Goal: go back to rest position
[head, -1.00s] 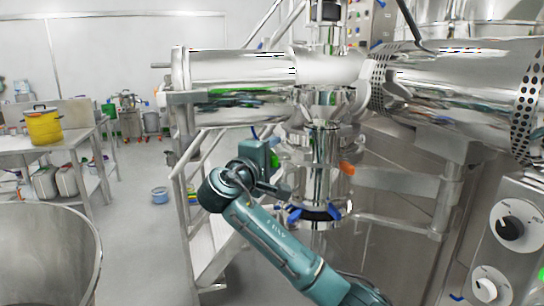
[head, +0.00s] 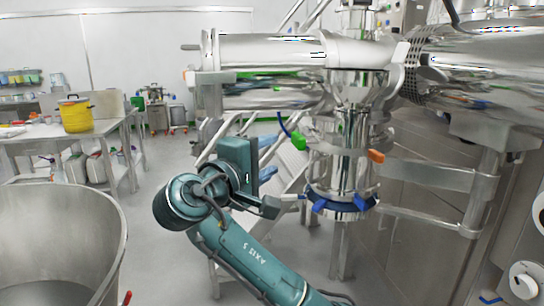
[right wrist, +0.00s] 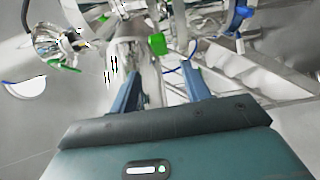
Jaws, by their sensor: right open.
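My right gripper (head: 268,158) shows in the head view left of the steel column, with its blue fingers pointing right. It is open, and nothing shows between its fingers. In the right wrist view the two blue fingers (right wrist: 160,76) stand well apart, with steel equipment beyond them. A green handle (head: 298,140) is just to the right of the fingertips in the head view. A green part also shows beyond the fingers in the right wrist view (right wrist: 157,43). My left gripper is not in view.
A steel column with a blue clamp ring (head: 340,205) and an orange handle (head: 376,156) stands right of my right arm. A large steel bin (head: 110,225) is at the lower left. A yellow pot (head: 76,117) sits on a table behind. Open floor lies between.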

